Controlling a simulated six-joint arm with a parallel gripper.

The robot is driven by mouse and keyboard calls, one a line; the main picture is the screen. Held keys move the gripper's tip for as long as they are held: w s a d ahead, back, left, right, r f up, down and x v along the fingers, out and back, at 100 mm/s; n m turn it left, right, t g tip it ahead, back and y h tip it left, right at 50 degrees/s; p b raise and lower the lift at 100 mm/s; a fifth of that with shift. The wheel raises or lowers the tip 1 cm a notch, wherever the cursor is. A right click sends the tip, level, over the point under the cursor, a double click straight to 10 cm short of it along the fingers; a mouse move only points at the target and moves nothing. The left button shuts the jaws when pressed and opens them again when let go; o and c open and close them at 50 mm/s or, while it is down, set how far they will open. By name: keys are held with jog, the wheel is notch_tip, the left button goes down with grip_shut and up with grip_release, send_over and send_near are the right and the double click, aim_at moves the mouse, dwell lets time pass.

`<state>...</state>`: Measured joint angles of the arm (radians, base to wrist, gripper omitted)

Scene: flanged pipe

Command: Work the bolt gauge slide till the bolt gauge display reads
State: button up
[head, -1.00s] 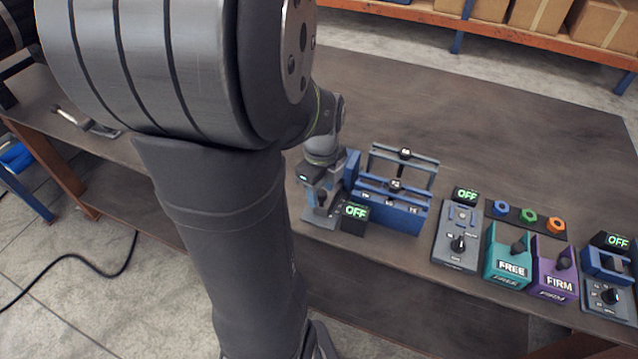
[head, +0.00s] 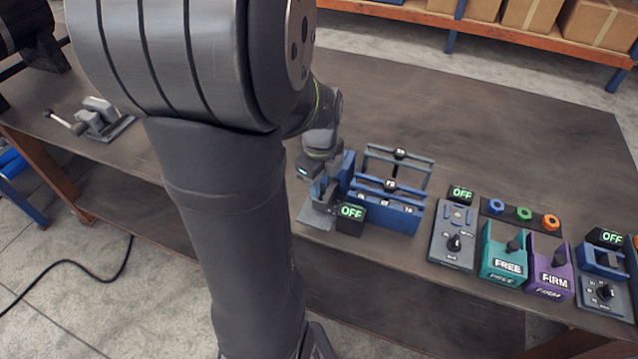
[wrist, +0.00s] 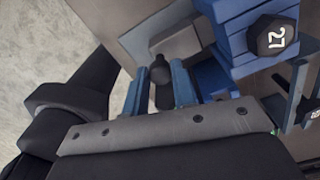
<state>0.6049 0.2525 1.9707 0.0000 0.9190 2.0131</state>
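My gripper (head: 322,196) is low at the left end of a blue gauge block (head: 392,217). In the wrist view, its two blue fingers (wrist: 159,92) stand apart on either side of a dark knob (wrist: 161,72), with gaps showing; whether either finger touches it is hard to tell. The knob sits over a grey plate (head: 313,219). A small black display (head: 351,212) beside the gripper reads OFF in green. The wrist view shows a black hex bolt head marked 27 (wrist: 274,38) on the blue body. No label names the gauge; the slide is partly hidden by my gripper.
Right of the block stand a grey dial box (head: 453,240) with an OFF display, a teal FREE box (head: 505,256), a purple FIRM box (head: 549,268) and another dial unit (head: 604,290). A grey clamp (head: 100,117) lies far left.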

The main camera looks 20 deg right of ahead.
jog(key=o, duration=0.4)
jog(key=shift+c, duration=0.2)
jog(key=shift+r, duration=0.1)
notch_tip(320, 180, up, 17)
jog(key=shift+r, duration=0.1)
notch_tip(320, 180, down, 18)
jog(key=shift+r, duration=0.25)
jog(key=shift+s+a, duration=0.1)
jog(key=shift+s, duration=0.05)
dwell(0.4)
jog(key=shift+r, duration=0.1)
dwell(1.3)
